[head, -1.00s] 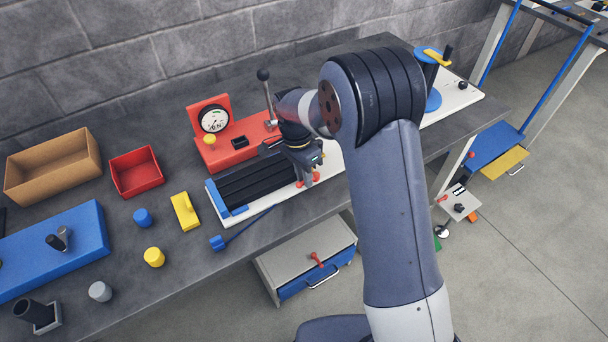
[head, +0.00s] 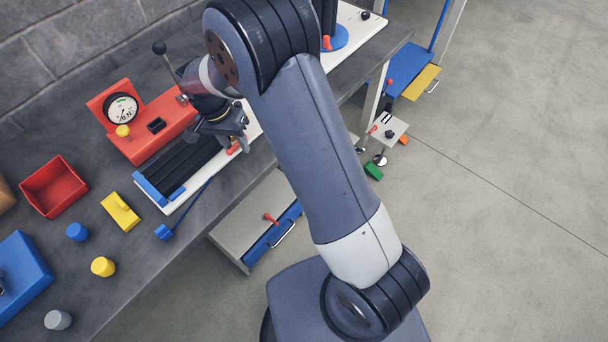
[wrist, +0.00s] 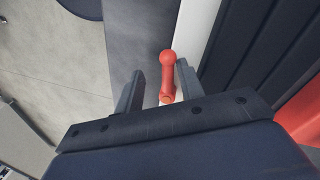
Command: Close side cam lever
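A red lever with a rounded knob end (wrist: 168,75) stands out over a white strip beside the black grooved rack in the wrist view. I take it to be the side cam lever. My gripper (wrist: 160,68) is open, with one finger on each side of the lever; the right finger is very near it, and I cannot tell if it touches. In the head view my gripper (head: 238,143) is low at the front edge of the black strip rack (head: 185,168). A little red of the lever (head: 233,149) shows there, mostly hidden by the gripper.
A red block with a dial gauge (head: 147,130) stands behind the rack. A black-knobbed rod (head: 166,58) rises near my wrist. A blue-ended rod (head: 164,232) lies in front. A yellow block (head: 121,211) and red bin (head: 53,187) are left. A drawer unit (head: 245,228) is below.

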